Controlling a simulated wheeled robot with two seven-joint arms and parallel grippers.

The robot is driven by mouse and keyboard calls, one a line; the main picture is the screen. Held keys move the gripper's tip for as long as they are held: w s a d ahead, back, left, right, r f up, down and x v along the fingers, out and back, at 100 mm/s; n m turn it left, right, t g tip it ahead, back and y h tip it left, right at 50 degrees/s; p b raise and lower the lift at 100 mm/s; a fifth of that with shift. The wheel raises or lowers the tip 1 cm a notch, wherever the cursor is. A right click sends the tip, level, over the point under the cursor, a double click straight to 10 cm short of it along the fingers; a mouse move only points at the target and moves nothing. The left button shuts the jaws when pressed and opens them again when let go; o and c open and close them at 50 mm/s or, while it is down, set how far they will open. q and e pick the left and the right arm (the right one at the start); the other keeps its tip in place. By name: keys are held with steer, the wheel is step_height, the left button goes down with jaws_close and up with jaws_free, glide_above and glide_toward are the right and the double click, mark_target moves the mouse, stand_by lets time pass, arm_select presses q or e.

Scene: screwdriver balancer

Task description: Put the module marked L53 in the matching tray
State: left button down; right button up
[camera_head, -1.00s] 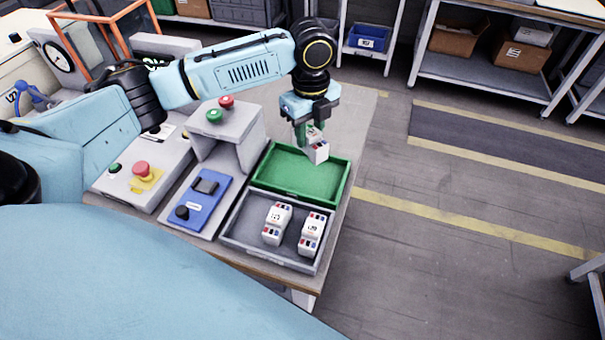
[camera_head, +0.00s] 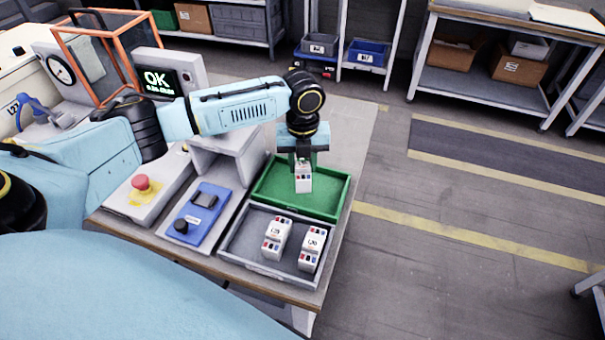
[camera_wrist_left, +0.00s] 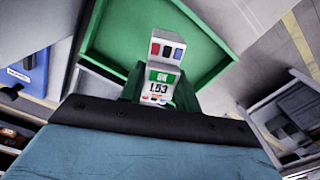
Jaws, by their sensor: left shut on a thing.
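My left gripper (camera_head: 302,162) is shut on a white module (camera_head: 303,182) and holds it upright above the green tray (camera_head: 338,195). In the left wrist view the module (camera_wrist_left: 160,77) shows a green label and the marking L53, with the green tray (camera_wrist_left: 200,82) behind it. I cannot tell whether the module touches the tray floor. The grey tray (camera_head: 232,245) in front holds two white modules, one at the left (camera_head: 277,238) and one at the right (camera_head: 312,248). My right gripper is not in view.
A screen (camera_head: 162,82) reads OK behind my arm. A grey stand (camera_head: 212,165), a blue device (camera_head: 197,212) and a box with a red button (camera_head: 142,190) sit left of the trays. Shelving (camera_head: 500,75) stands at the back right; the floor between is clear.

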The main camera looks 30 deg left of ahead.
mark_target(303, 173)
arm_select(q)
steer(key=shift+f, duration=1.8)
steer(key=shift+f, duration=0.15)
steer(key=c, duration=1)
jaws_free()
step_height(303, 173, up, 12)
steer(key=shift+r+p, duration=0.2)
steer(key=shift+p, duration=0.4)
steer(key=shift+f, duration=0.1)
